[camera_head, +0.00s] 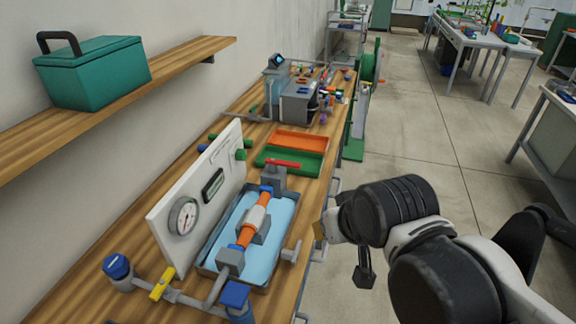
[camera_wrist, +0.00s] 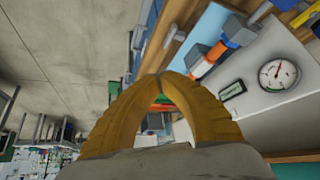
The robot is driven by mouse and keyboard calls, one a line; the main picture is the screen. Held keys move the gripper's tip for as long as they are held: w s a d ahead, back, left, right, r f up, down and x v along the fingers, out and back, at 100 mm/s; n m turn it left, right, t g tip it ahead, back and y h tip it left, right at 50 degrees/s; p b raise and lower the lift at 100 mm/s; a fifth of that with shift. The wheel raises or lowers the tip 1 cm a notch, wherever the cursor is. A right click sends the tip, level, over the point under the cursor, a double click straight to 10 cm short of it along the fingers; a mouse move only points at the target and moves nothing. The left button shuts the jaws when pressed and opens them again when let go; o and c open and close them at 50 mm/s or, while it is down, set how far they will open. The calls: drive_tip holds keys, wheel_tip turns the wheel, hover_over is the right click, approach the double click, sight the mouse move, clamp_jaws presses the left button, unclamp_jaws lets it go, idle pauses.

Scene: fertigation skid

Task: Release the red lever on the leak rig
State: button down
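The red lever (camera_head: 282,163) lies roughly level on top of a grey valve block (camera_head: 272,179) at the far end of the leak rig. The rig has an orange pipe (camera_head: 246,236) with a pale coupling, over a blue-bottomed tray (camera_head: 273,245). A white panel (camera_head: 205,193) with a gauge (camera_head: 183,216) stands beside it. My gripper (camera_head: 318,230) is right of the rig, apart from the lever, and partly hidden by my wrist. In the wrist view, the yellow fingers of my gripper (camera_wrist: 160,76) meet at their tips with nothing visible held. I cannot make out the lever there.
Orange (camera_head: 300,141) and green (camera_head: 290,160) trays lie beyond the lever. A yellow-handled valve (camera_head: 162,284) and blue knobs are at the near end. A shelf (camera_head: 110,107) with a teal toolbox (camera_head: 94,72) overhangs at left.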

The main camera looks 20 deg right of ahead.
drive_tip(key=w+r+m+g+p, duration=0.25)
drive_tip(key=w+r+p, duration=0.2)
drive_tip(key=w, duration=0.65)
drive_tip(key=w+a+f+m+h+p, duration=0.1)
drive_tip(key=w+f, duration=0.1)
drive_tip(key=w, duration=0.4)
drive_tip(key=w+a+f+m+h+p, duration=0.1)
drive_tip(key=w+a+f+m+p, duration=0.1)
drive_tip(key=w, duration=0.4)
drive_tip(key=shift+w+a+g, duration=0.15)
drive_tip(key=shift+w+g, duration=0.05)
drive_tip(key=shift+g, duration=0.15)
drive_tip(key=shift+f+m, duration=0.15)
drive_tip(key=shift+m, duration=0.1)
drive_tip(key=w+d+f+b, duration=0.3)
drive_tip(key=w+f, duration=0.3)
drive_tip(key=f, duration=0.3)
drive_tip(key=shift+w+d, duration=0.3)
drive_tip(key=shift+d, duration=0.2)
